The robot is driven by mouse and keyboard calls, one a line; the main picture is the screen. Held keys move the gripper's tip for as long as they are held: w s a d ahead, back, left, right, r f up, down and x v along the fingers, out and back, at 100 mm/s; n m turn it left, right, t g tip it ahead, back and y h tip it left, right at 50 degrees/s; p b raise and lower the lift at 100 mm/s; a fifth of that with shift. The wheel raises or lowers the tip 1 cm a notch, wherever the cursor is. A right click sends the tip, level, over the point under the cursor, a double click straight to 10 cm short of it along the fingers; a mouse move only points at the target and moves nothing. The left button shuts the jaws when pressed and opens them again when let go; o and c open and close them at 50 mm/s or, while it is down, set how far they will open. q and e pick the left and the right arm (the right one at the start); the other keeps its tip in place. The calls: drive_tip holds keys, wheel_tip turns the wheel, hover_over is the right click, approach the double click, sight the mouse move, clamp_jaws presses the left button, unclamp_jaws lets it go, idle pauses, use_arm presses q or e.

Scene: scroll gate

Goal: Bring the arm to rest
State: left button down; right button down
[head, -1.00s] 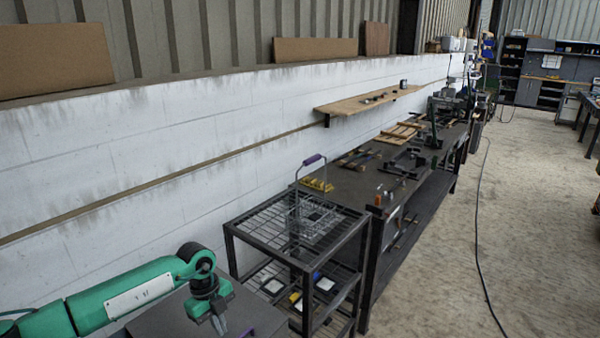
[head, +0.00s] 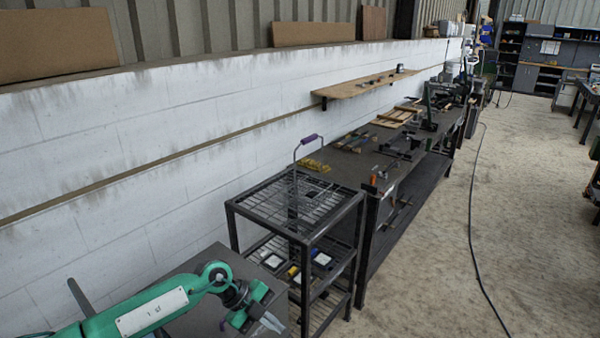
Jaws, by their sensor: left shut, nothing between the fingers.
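My left arm comes in from the lower left of the head view, green with a white label. Its gripper (head: 262,322) is at the bottom, left of the black wire rack, over a dark surface (head: 185,318). The fingers are shut with nothing held. My right gripper is not in view.
A long dark workbench (head: 345,172) with tools runs along the white wall (head: 130,150).

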use_arm(q)
drive_tip(key=s+d+r+n+t+h, duration=0.3)
drive_tip(key=d+r+n+t+h, duration=0.3)
drive_tip(key=d+r+t+h, duration=0.55)
drive_tip(key=w+a+n+t+y, duration=0.1)
drive_tip(key=a+n+t+y, duration=0.7)
drive_tip(key=a+n+y, duration=0.65)
drive_tip(key=s+a+f+n+g+y, duration=0.4)
drive_tip(key=s+a+f+n+y, duration=0.15)
drive_tip(key=a+f, duration=0.25)
drive_tip(key=s+a+f+g, duration=0.3)
drive_tip(key=s+f+g, duration=0.2)
drive_tip(key=s, duration=0.6)
drive_tip(key=s+a+f+g, duration=0.3)
drive_tip(key=s+f+g, duration=0.3)
drive_tip(key=s, duration=0.5)
wheel_tip(320, 180, down, 30)
drive_tip(key=g, duration=0.1)
drive_tip(key=s+a+f+g+b, duration=0.1)
drive_tip(key=s+a+f, duration=0.2)
drive_tip(key=s+f, duration=1.6)
wheel_tip(320, 180, down, 2)
drive_tip(key=shift+s+m, duration=0.35)
drive_tip(key=shift+m, duration=0.05)
